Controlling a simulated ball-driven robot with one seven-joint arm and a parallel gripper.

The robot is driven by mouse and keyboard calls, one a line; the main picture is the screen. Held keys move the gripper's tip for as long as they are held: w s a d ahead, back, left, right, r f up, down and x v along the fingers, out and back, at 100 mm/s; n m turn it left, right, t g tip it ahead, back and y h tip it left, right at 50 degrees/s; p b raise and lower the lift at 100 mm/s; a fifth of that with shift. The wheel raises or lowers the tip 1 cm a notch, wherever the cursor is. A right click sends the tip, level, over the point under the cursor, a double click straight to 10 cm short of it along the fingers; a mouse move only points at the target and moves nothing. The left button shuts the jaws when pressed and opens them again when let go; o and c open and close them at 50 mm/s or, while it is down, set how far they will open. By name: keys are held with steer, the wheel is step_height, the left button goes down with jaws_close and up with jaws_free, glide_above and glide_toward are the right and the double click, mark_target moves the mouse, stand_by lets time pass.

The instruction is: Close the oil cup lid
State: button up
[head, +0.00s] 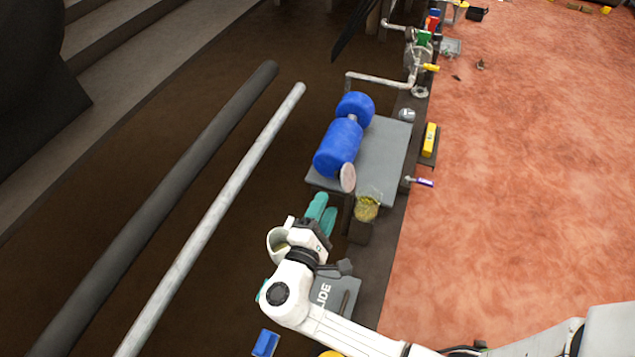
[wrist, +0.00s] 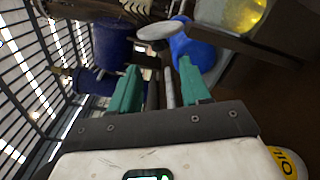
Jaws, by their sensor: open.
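A clear cup with yellow contents (head: 367,208) sits at the near corner of the grey plate; it also shows at the top right of the wrist view (wrist: 240,12). A round pale disc (head: 348,178), which may be the lid, stands tilted at the near end of the blue cylinder (head: 338,148). The disc also shows in the wrist view (wrist: 158,31), beyond the fingertips. I cannot tell whether it joins the cup. My gripper (head: 322,212) is open, its teal fingers apart with no object held. It is left of the cup and nearer than the disc.
The grey plate (head: 385,155) carries the blue cylinder. A pale pipe (head: 210,225) and a dark pipe (head: 140,225) run along the left. A yellow block (head: 430,140) and a purple-handled item (head: 424,182) lie right of the plate. The reddish floor is mostly clear.

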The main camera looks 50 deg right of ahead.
mark_target(338, 175)
steer(key=b+x, duration=0.1)
steer(key=x, duration=0.9)
steer(key=shift+w+d+r, duration=0.1)
steer(key=shift+w+d, duration=0.15)
steer(key=shift+d, duration=0.05)
steer(key=shift+c, duration=0.2)
jaws_close()
